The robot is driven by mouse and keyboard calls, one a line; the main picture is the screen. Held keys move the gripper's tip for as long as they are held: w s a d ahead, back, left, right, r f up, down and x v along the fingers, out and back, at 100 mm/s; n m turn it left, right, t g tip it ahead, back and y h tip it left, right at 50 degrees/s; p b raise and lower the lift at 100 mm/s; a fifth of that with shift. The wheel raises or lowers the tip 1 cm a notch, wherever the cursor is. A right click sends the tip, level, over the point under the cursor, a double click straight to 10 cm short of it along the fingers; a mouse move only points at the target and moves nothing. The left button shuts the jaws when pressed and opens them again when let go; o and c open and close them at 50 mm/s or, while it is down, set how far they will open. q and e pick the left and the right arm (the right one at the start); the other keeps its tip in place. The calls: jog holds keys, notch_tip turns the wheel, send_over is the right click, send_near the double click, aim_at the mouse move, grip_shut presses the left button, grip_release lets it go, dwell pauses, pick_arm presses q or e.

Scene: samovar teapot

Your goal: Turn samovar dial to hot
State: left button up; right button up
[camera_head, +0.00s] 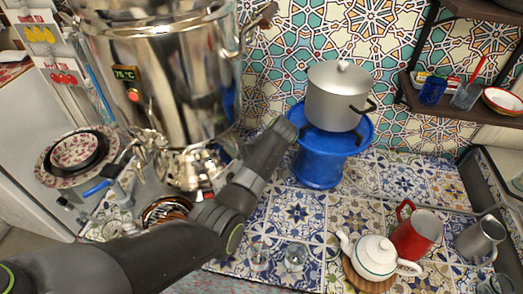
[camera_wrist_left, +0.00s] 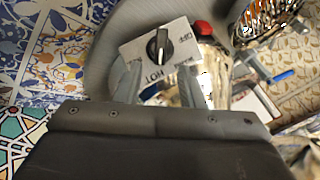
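Contact cannot be told. My left arm crosses the head view, with its fingers not distinguishable there.
A grey pot (camera_head: 337,95) stands on a blue stand (camera_head: 320,165) right of the samovar. A white teapot (camera_head: 374,257) and a red mug (camera_head: 416,234) stand at lower right. Stacked bowls (camera_head: 75,152) are at left. A shelf (camera_head: 460,105) projects at upper right.

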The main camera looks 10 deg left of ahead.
pick_arm(q)
jog(key=v, duration=1.2)
jog(key=shift+p, duration=0.3)
